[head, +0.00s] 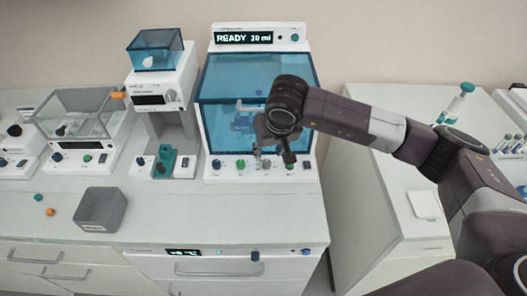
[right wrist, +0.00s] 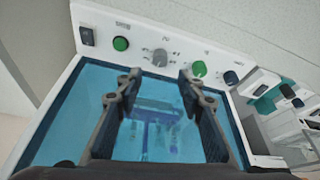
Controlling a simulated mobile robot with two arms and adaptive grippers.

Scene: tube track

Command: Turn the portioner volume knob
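The portioner (head: 255,40) is the white machine with a blue see-through cover and a display reading "READY 10 ml". On its front control panel is a grey volume knob (right wrist: 160,57) with markings around it. My right gripper (head: 273,160) is in front of this panel. In the right wrist view my right gripper (right wrist: 158,76) is open and empty. The grey knob shows in the gap between its fingertips, a little beyond them; I see no contact. In the head view the gripper partly covers the panel's middle. My left gripper is not in view.
Beside the knob are a green button (right wrist: 121,43), a black switch (right wrist: 87,37), a green knob (right wrist: 199,68) and a dark blue knob (right wrist: 231,77). A grey bin (head: 101,210) stands on the counter at left. The counter in front of the portioner is clear.

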